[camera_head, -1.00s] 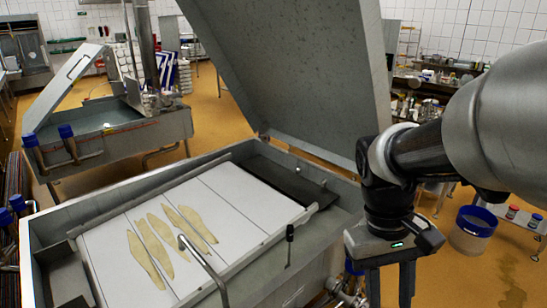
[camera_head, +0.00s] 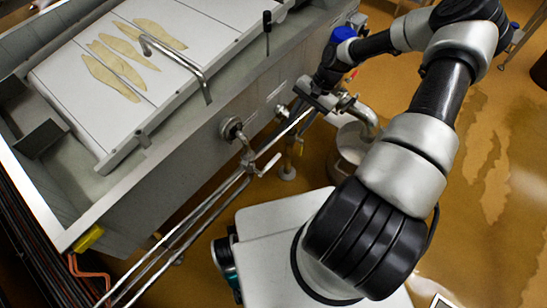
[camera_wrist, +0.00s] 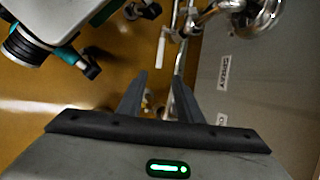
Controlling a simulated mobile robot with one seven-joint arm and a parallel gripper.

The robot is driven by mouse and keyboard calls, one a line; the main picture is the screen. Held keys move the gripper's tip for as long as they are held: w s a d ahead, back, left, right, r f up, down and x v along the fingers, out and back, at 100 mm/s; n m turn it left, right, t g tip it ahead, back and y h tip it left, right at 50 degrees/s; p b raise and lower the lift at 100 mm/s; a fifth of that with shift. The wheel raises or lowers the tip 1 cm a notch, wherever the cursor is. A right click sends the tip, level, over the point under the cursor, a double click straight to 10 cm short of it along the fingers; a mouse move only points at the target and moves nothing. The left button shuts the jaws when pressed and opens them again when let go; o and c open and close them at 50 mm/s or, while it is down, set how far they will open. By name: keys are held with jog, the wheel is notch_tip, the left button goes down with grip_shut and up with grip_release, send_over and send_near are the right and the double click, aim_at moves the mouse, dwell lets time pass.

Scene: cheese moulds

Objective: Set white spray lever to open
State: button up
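The white spray lever (camera_head: 268,165) shows in the head view as a small white handle beside the pipework on the vat's front side. It points outward and slants down to the left. My gripper (camera_head: 306,108) is up and to the right of it, close to the vat wall, with a gap between them. In the wrist view my gripper (camera_wrist: 160,82) has its two dark fingers apart with nothing held. A white handle (camera_wrist: 160,48) shows beyond the fingertips, probably the same lever. A label reading SPRAY (camera_wrist: 225,72) is on the wall at right.
Round pipe fittings (camera_head: 232,128) stick out from the vat wall, and long metal pipes (camera_head: 185,230) run along its side. A curved pipe (camera_head: 365,112) stands right of my gripper. The vat (camera_head: 150,175) holds white boards with pale flat pieces. Brown floor lies open at right.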

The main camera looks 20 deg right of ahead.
aim_at(275, 159)
jog(key=b+x, duration=0.3)
jog(key=x, duration=1.4)
jog(key=shift+f, duration=0.2)
grip_shut()
